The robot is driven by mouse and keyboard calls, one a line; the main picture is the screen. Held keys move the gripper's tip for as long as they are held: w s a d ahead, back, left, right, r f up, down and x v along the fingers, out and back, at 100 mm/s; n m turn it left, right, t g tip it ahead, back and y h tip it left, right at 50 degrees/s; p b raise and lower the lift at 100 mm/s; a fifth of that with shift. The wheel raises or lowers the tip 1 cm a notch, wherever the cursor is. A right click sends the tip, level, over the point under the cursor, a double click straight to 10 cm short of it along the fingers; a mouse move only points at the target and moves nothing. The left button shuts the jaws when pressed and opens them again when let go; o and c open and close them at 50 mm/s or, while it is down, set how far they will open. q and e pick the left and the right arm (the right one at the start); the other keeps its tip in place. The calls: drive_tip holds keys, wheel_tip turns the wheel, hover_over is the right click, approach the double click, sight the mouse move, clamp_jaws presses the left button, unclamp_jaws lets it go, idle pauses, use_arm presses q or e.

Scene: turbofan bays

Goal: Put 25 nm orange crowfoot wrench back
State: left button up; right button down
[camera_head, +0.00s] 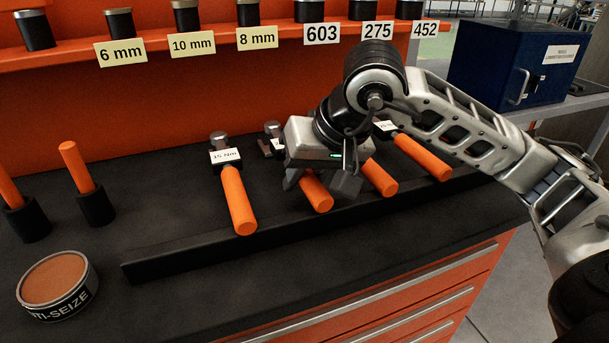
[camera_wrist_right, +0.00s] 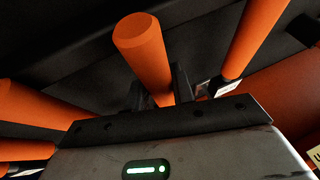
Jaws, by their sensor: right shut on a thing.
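Several orange-handled crowfoot wrenches lie in a row on the black bench top. The leftmost wrench (camera_head: 239,200) has a "15 Nm" label. My right gripper (camera_head: 318,183) is shut on the handle of the second wrench (camera_head: 316,192), low at the bench. The gripper hides most of that wrench's label, so its value cannot be read. In the right wrist view, the held handle (camera_wrist_right: 143,55) stands between the two dark fingers. A third wrench (camera_head: 378,176) and a fourth wrench (camera_head: 422,157) lie to the right. My left gripper is not in view.
A black raised strip (camera_head: 185,262) runs along the bench front. An anti-seize tin (camera_head: 57,285) and two orange handles in black holders (camera_head: 95,207) stand at left. An orange shelf with sockets and labels (camera_head: 120,51) is behind. A blue cabinet (camera_head: 500,65) is at right.

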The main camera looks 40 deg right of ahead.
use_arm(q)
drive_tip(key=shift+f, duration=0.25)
use_arm(e)
drive_tip(key=shift+f, duration=0.25)
drive_tip(key=c, duration=1.1)
unclamp_jaws()
drive_tip(key=shift+s+d+r, duration=0.1)
drive_tip(key=shift+s+r, duration=0.1)
drive_tip(key=shift+r, duration=0.3)
use_arm(q)
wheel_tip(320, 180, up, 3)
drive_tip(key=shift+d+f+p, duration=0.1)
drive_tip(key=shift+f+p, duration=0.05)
drive_tip(key=shift+p, duration=0.6)
use_arm(e)
drive_tip(key=v, duration=1.5)
drive_tip(key=shift+f, duration=0.1)
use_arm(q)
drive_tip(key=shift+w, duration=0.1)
